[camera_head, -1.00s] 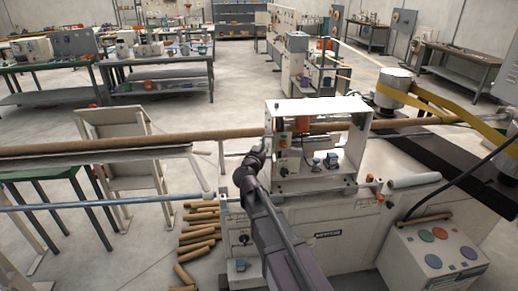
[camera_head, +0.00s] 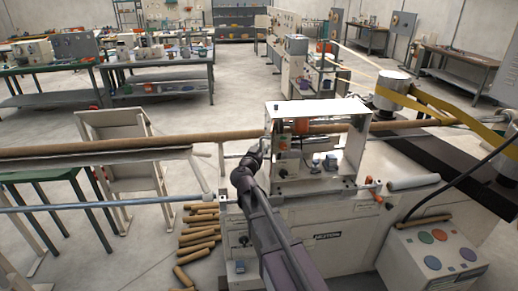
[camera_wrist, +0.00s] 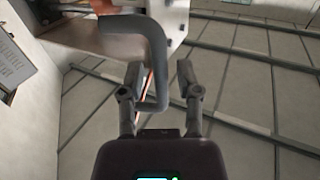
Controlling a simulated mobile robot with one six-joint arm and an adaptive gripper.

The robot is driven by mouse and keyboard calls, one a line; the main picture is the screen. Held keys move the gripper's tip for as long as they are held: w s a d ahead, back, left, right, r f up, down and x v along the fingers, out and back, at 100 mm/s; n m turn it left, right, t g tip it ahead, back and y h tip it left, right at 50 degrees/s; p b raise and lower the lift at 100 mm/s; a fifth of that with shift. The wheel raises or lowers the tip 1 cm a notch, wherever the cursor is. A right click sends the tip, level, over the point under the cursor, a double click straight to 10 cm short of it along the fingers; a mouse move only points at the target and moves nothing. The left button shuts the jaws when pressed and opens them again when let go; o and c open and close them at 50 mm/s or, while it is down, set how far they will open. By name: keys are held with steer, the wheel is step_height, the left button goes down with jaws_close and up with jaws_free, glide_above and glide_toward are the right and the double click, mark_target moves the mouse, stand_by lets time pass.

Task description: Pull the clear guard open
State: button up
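The white housing (camera_head: 349,112) of the winder stands at the centre of the head view, with its working parts visible inside. The clear guard's panel cannot be made out for certain. In the wrist view a grey, rounded bar handle (camera_wrist: 157,48) runs down between the two fingers of my gripper (camera_wrist: 158,70). The fingers are apart, with a visible gap on the right side of the handle, so the gripper is open around it. In the head view my gripper (camera_head: 254,150) is at the housing's left edge; its fingers are too small to tell there.
A long brown tube (camera_head: 100,145) runs through the housing from the left. Cut tubes (camera_head: 199,233) lie on the floor below my arm. A control box (camera_head: 433,255) with coloured buttons stands at the lower right. Floor left of the machine is partly open.

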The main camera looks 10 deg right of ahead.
stand_by(0.3)
steer(key=v, duration=1.2)
steer(key=shift+r, duration=0.15)
stand_by(0.4)
